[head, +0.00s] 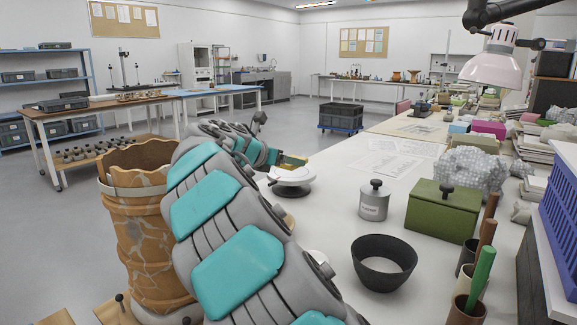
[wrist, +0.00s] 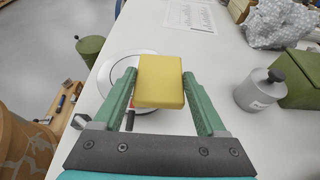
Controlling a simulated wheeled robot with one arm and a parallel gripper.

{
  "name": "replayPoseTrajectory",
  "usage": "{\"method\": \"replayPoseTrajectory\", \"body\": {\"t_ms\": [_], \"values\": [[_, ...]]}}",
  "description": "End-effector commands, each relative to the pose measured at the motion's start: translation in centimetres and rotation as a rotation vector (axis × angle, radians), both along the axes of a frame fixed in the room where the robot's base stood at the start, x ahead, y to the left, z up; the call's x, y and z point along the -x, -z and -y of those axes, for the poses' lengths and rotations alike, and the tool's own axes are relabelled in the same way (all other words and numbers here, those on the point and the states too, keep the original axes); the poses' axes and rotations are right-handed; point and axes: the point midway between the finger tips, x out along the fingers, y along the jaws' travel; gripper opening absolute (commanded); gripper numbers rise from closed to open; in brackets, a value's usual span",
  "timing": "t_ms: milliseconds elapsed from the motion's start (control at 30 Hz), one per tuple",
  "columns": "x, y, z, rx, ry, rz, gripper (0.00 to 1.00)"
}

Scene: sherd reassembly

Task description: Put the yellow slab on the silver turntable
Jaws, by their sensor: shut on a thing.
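The yellow slab (wrist: 160,80) is between the two green fingers of my gripper (wrist: 160,95) in the wrist view. My gripper is shut on it. In the head view a small part of the yellow slab (head: 294,160) shows beyond my arm, over the silver turntable (head: 291,177). In the wrist view the slab covers much of the turntable (wrist: 104,76), whose left rim shows behind it. I cannot tell whether the slab touches the turntable's top.
A grey lidded canister (head: 374,201), a green box (head: 441,211) and a black bowl (head: 384,265) stand right of the turntable. A large cracked brown vessel (head: 147,235) is left of my arm. Paper sheets (head: 392,160) lie behind the turntable.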

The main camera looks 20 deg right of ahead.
Motion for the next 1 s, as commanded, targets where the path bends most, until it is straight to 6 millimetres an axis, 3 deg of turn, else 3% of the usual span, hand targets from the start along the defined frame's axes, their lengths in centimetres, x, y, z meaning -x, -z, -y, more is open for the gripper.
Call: {"method": "replayPoseTrajectory", "body": {"t_ms": [400, 733, 1000], "values": [[-5.2, 0.6, 1.9, 0.000, 0.000, -0.002, 0.18], [-6.1, 0.5, 2.3, 0.000, 0.002, 0.000, 0.18], [-6.0, 3.9, 2.4, 0.002, 0.007, -0.005, 0.18]]}}
